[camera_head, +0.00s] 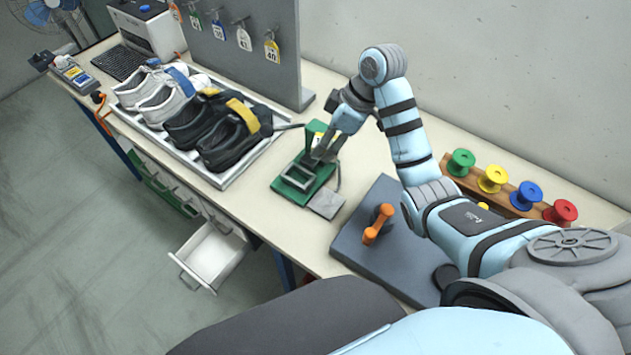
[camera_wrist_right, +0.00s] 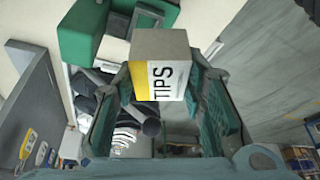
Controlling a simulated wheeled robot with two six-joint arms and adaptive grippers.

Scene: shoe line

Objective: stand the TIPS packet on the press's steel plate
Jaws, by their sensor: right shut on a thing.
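The TIPS packet (camera_wrist_right: 160,65) is a small white and yellow box with black lettering. In the right wrist view it sits between the fingers of my right gripper (camera_wrist_right: 160,85), which is shut on it. In the head view my right gripper (camera_head: 322,152) is over the green press (camera_head: 297,187) and hides most of the packet. I cannot tell the exact gap between packet and press. My left gripper is not in view.
A metal tray (camera_head: 222,181) of shoes lies left of the press. A grey panel (camera_head: 250,50) with hanging tags stands behind. A dark board (camera_head: 360,255) with an orange handle (camera_head: 377,225) is at the right. Coloured spools (camera_head: 494,178) stand at the far right.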

